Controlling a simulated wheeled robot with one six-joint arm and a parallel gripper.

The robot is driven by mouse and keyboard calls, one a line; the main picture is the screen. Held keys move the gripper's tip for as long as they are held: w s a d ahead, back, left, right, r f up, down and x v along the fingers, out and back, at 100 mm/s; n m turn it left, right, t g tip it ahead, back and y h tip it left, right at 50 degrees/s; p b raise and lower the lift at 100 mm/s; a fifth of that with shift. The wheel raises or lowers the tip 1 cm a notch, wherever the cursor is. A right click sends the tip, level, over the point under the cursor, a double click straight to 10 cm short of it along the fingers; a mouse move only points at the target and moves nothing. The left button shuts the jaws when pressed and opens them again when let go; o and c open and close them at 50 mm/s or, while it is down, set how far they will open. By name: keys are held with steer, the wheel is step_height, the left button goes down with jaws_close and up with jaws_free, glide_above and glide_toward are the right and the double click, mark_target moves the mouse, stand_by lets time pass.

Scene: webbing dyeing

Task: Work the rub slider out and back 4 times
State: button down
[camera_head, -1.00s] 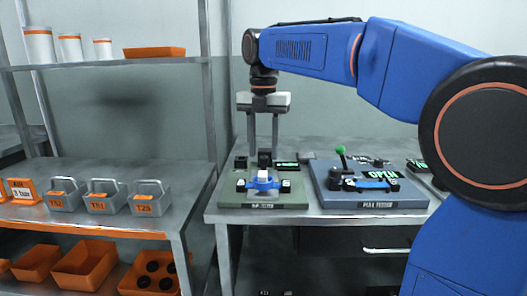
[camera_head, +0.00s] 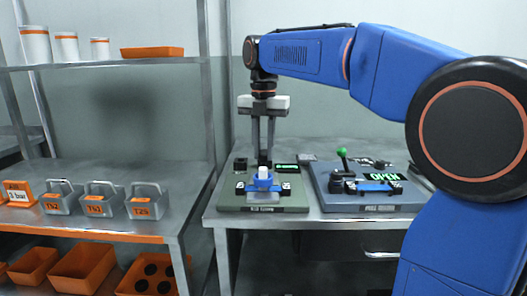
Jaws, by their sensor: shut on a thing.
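The rub slider rig is a green base plate (camera_head: 230,203) at the left front of the steel bench. A blue clamp piece with a white round top (camera_head: 264,173) sits at its middle. My gripper (camera_head: 264,155) points straight down behind that white top. Its two grey fingers are close together, shut on a small dark block of the rig, which I take to be the slider's handle (camera_head: 264,158). The fingers and the white top partly hide the block. Another dark block (camera_head: 239,165) stands to the left on the same plate.
A blue-grey rig (camera_head: 335,203) with a green-knobbed lever (camera_head: 342,153) and a green "OPEN" display (camera_head: 383,177) stands close on the right. A shelf (camera_head: 100,175) with several grey caddies and orange bins is on the left. Bare bench (camera_head: 320,147) lies behind.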

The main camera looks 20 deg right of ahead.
steer(key=w, duration=0.2)
steer(key=w+d, duration=0.1)
steer(key=w, duration=0.2)
steer(key=w+d, duration=0.1)
steer(key=w, duration=0.1)
steer(key=shift+w+d, duration=0.2)
steer(key=shift+w, duration=0.15)
steer(key=c, duration=1.5)
jaws_free()
steer(key=shift+w, duration=0.1)
steer(key=shift+c, duration=0.2)
